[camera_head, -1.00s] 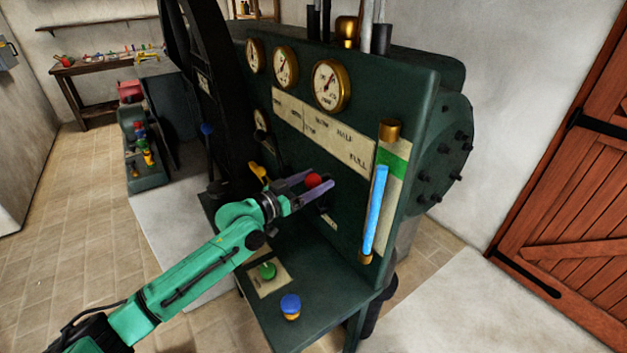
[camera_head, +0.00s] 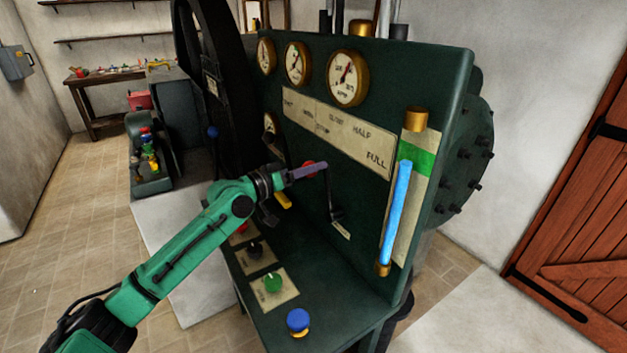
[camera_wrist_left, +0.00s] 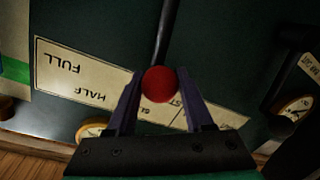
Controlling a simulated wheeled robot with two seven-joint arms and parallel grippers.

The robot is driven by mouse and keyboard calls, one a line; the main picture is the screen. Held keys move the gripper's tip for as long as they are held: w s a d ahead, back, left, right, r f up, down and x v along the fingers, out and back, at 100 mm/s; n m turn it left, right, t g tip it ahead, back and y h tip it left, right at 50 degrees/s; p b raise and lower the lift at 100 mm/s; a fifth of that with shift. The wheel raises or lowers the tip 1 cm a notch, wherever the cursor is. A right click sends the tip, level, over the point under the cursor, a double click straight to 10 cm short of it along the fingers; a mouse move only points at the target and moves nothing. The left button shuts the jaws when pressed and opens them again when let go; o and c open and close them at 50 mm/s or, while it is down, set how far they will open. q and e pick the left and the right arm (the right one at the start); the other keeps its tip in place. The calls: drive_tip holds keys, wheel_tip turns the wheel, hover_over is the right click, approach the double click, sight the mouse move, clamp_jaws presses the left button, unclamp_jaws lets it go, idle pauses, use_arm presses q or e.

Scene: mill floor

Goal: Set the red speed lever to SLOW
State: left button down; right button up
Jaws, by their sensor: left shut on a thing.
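The red speed lever has a round red knob (camera_head: 310,168) on a dark rod that rises and leans left from its pivot low on the green panel. My left gripper (camera_head: 318,169) is shut on the knob. The left wrist view shows the red knob (camera_wrist_left: 159,84) between the two fingers (camera_wrist_left: 159,98). My right gripper is not in view.
Brass gauges (camera_head: 347,78) sit above the plate. A blue sight tube (camera_head: 396,215) stands right of the lever. A yellow handle (camera_head: 283,201) is just below my left gripper. A green button (camera_head: 273,282) and a blue knob (camera_head: 298,321) are on the ledge below.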

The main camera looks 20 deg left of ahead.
use_arm(q)
drive_tip(key=shift+s+d, duration=0.1)
drive_tip(key=shift+d, duration=0.05)
drive_tip(key=shift+c, duration=1.5)
unclamp_jaws()
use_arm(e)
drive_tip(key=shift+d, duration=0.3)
use_arm(q)
drive_tip(key=shift+s+f, duration=0.1)
drive_tip(key=shift+s, duration=0.1)
drive_tip(key=b+v, duration=0.8)
drive_tip(key=v, duration=0.6)
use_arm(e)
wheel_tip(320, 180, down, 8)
use_arm(q)
drive_tip(key=shift+a, duration=0.2)
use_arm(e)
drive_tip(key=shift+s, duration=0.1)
